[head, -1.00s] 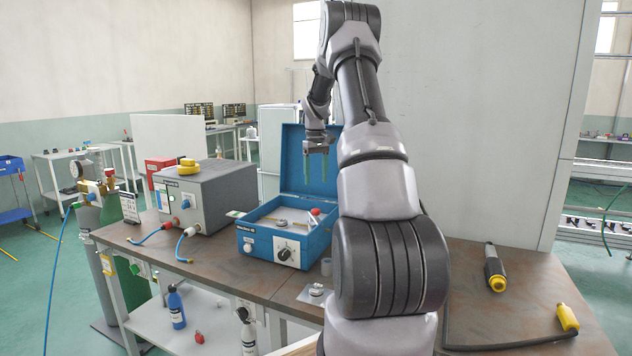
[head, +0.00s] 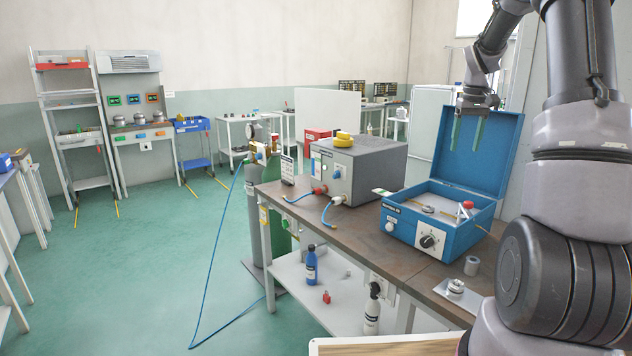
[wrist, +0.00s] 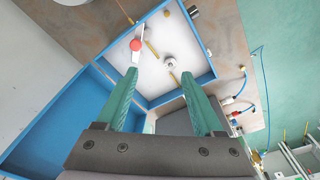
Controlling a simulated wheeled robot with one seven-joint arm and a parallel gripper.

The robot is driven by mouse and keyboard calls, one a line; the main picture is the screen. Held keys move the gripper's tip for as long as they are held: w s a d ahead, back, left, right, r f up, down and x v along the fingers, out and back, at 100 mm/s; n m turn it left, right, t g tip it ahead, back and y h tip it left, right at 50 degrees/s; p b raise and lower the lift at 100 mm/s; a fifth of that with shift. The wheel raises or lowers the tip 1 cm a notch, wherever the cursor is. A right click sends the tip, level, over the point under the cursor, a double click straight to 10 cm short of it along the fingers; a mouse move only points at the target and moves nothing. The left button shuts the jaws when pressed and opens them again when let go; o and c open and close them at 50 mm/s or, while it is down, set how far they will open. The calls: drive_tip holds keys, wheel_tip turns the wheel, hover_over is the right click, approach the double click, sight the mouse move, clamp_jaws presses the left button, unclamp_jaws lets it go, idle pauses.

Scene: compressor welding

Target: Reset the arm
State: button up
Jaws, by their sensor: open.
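My gripper (head: 467,133) hangs above the open blue case in the head view, with its two green fingers apart and nothing between them. In the wrist view the green fingers of my gripper (wrist: 168,105) are spread, with the inside of the case beyond them. The blue case (head: 414,233) stands on the workbench with its lid raised. Inside it are a red-knobbed part (wrist: 136,46) and a small round metal part (wrist: 170,62). My arm fills the right side of the head view and hides part of the bench.
A grey box unit (head: 366,170) with a yellow roll on top stands left of the case. A small metal plate with a part (head: 455,290) lies near the bench's front edge. Gas cylinders (head: 262,205) stand at the bench's left end. The green floor to the left is largely open.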

drive_tip(key=s+a+r+m+t, duration=0.1)
drive_tip(key=s+a+r+t, duration=0.2)
drive_tip(key=s+a+r, duration=0.95)
drive_tip(key=s+a+f+m+t+y, duration=0.1)
drive_tip(key=s+a, duration=0.3)
drive_tip(key=s, duration=0.5)
drive_tip(key=s+a+m+t+y, duration=0.1)
drive_tip(key=s+a, duration=0.3)
drive_tip(key=s, duration=0.5)
drive_tip(key=shift+f+t, duration=0.35)
drive_tip(key=shift+t, duration=0.15)
drive_tip(key=shift+s+d, duration=0.1)
drive_tip(key=shift+d, duration=0.05)
